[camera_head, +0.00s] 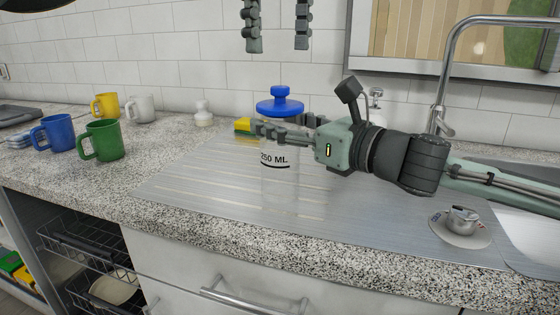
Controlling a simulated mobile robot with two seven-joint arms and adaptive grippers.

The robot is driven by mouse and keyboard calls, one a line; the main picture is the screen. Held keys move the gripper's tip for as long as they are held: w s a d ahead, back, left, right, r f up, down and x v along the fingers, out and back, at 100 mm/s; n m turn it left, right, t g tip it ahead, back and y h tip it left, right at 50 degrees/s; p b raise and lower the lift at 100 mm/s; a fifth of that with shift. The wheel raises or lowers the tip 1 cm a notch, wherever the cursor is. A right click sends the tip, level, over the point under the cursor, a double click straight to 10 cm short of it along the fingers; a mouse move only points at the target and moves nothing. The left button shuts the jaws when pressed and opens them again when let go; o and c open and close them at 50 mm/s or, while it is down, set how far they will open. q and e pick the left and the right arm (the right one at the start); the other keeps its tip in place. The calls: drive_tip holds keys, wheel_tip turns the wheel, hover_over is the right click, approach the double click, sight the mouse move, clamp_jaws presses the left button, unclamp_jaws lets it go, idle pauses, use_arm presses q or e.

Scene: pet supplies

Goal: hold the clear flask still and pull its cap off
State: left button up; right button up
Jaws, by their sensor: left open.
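The clear flask (279,185), marked "250 ML", stands upright on the ribbed metal drainboard, near the counter's front. Its blue cap (280,104) sits on top, with a wide disc and a small knob. My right gripper (272,125) reaches in from the right and is shut on the flask's upper part, just below the cap. One finger crosses in front of the flask; the other is partly hidden behind it. My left gripper (277,45) hangs at the top edge, directly above the cap, open and empty with its two fingers wide apart.
Blue, green, yellow and white mugs (101,141) stand on the counter at left. A yellow sponge (243,126) and a small white object (203,114) lie behind the flask. A sink strainer (460,220) sits at right, near the faucet (444,100). The drainboard (190,185) left of the flask is clear.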

sight(280, 86)
drive_tip(key=c, duration=1)
use_arm(q)
drive_tip(key=shift+o, duration=0.9)
drive_tip(key=m, duration=0.2)
drive_tip(key=shift+s+a+m+t, duration=0.1)
drive_tip(key=shift+s+m+t, duration=0.2)
drive_tip(key=shift+s, duration=0.1)
drive_tip(key=shift+s+r+m+t, duration=0.1)
drive_tip(key=shift+s+m+t, duration=0.25)
drive_tip(key=shift+m, duration=0.45)
drive_tip(key=s+r+m+t, duration=0.3)
drive_tip(key=m, duration=0.3)
drive_tip(key=x, duration=1.1)
drive_tip(key=shift+w+f, duration=0.2)
drive_tip(key=shift+f, duration=0.1)
